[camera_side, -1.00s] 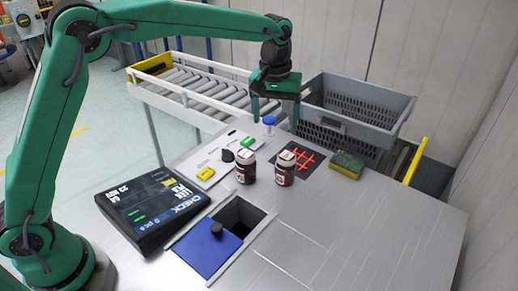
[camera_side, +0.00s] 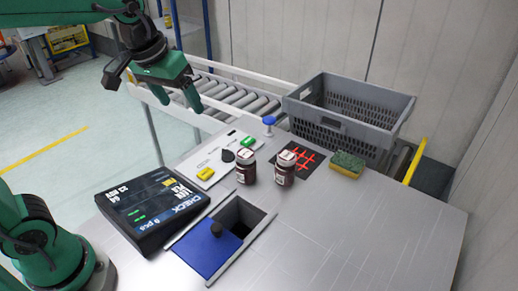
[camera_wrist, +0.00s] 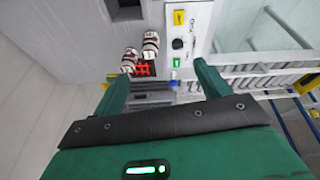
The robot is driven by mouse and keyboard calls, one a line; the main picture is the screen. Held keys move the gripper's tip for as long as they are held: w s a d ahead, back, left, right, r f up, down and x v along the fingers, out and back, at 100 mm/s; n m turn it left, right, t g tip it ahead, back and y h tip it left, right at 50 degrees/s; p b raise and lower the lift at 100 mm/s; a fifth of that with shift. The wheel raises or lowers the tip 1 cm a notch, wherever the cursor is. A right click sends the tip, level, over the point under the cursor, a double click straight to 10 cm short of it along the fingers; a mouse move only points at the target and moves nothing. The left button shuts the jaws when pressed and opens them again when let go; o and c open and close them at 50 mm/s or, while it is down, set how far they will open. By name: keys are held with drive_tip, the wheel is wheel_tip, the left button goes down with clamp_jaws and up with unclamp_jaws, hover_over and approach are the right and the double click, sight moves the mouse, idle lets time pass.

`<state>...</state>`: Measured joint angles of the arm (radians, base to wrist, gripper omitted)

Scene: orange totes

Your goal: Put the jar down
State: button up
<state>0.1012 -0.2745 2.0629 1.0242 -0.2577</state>
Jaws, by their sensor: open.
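Two dark red-brown jars with pale lids stand upright side by side on the metal table, the left jar (camera_side: 246,167) and the right jar (camera_side: 285,168). The right one is at the left edge of a black mat (camera_side: 307,158) with a red grid. Both jars also show in the wrist view, one jar (camera_wrist: 150,45) beside the other jar (camera_wrist: 129,60). My gripper (camera_side: 183,103) is open and empty, raised above the table's back left side near the conveyor, well apart from both jars. Its spread fingers also show in the wrist view (camera_wrist: 157,88).
A white panel (camera_side: 222,160) with yellow and green buttons lies left of the jars. In front are a black display box (camera_side: 150,212) and a square opening with a blue lid (camera_side: 205,250). A sponge (camera_side: 347,165), a blue knob (camera_side: 269,122), a grey crate (camera_side: 350,105) and a roller conveyor (camera_side: 235,97) are behind. The table's right front is clear.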

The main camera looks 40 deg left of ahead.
drive_tip(key=s+a+f+m+t, duration=0.1)
drive_tip(key=s+f, duration=0.1)
drive_tip(key=s, duration=0.3)
drive_tip(key=s+a+f, duration=0.2)
drive_tip(key=s, duration=0.4)
drive_tip(key=shift+s+a+m+t, duration=0.15)
drive_tip(key=shift+a+m+t, duration=0.05)
drive_tip(key=shift+m+t, duration=0.2)
